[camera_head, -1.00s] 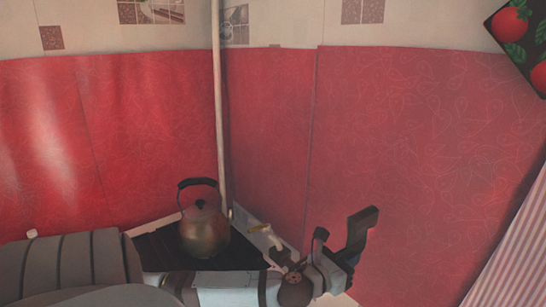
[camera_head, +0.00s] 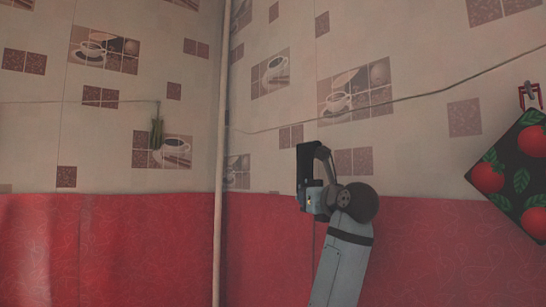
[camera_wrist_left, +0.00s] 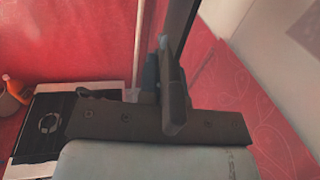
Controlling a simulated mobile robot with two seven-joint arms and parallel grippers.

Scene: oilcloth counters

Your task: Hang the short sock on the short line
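My left gripper (camera_head: 308,178) is raised in front of the corner wall in the head view, below the right-hand line. Its dark fingers also show in the left wrist view (camera_wrist_left: 170,85). I cannot tell whether they are apart, and I see no sock in them. A thin line (camera_head: 400,98) rises to the right across the tiled wall. Another thin line (camera_head: 60,102) runs along the left wall. I cannot tell which is the short line. I make out no short sock in any view. My right gripper is out of view.
A pale vertical pipe (camera_head: 221,150) stands in the corner. A black stove top (camera_wrist_left: 45,125) lies below, beside an orange object (camera_wrist_left: 14,86).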

